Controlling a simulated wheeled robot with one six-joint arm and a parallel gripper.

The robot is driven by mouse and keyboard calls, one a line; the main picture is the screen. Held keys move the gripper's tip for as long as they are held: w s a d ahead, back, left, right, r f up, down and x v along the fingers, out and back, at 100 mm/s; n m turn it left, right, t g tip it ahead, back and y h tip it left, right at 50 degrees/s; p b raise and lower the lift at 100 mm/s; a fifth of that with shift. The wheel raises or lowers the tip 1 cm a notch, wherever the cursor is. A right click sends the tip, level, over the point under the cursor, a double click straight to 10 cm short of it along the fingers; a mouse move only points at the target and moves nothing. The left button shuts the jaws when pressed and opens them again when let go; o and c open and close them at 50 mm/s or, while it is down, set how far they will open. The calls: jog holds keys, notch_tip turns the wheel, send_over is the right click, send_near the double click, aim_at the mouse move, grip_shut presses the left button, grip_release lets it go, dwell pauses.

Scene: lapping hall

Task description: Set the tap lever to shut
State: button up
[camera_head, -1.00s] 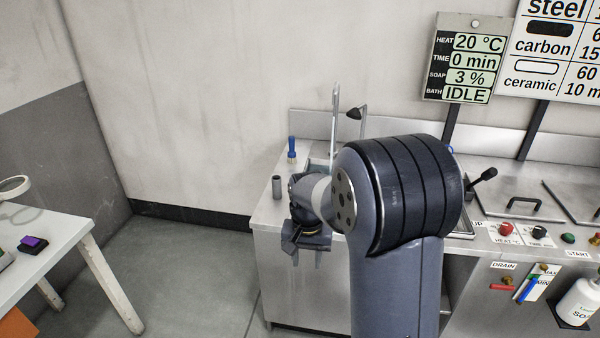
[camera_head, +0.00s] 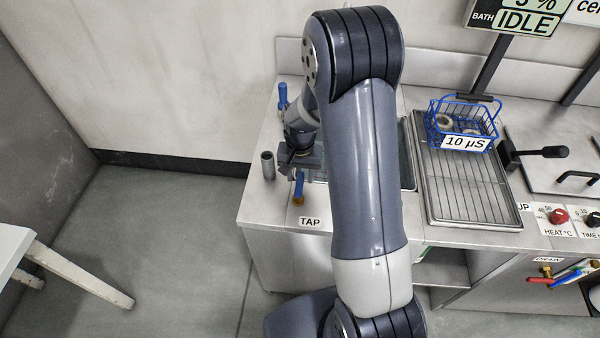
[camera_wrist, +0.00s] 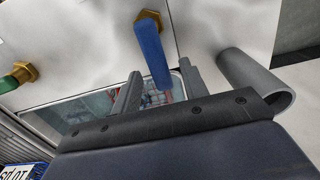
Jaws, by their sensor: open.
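The tap lever (camera_head: 299,187) is a blue handle on a brass fitting, above the TAP label (camera_head: 310,222) at the counter's front left. In the wrist view the blue lever (camera_wrist: 153,55) runs from its brass nut toward my gripper. My gripper (camera_wrist: 160,82) is open, and the lever's free end appears between its two grey fingers there. Whether a finger touches the lever, I cannot tell. In the head view my gripper (camera_head: 300,163) is just behind the lever, partly hidden by my arm.
A grey cylinder (camera_head: 268,165) stands close left of my gripper. A blue-handled item (camera_head: 283,97) is behind. Right are a ribbed drain tray (camera_head: 465,185) and a blue wire basket (camera_head: 462,120). A brass fitting with a green part (camera_wrist: 18,76) shows in the wrist view.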

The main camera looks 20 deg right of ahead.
jog(key=shift+c, duration=0.4)
grip_shut()
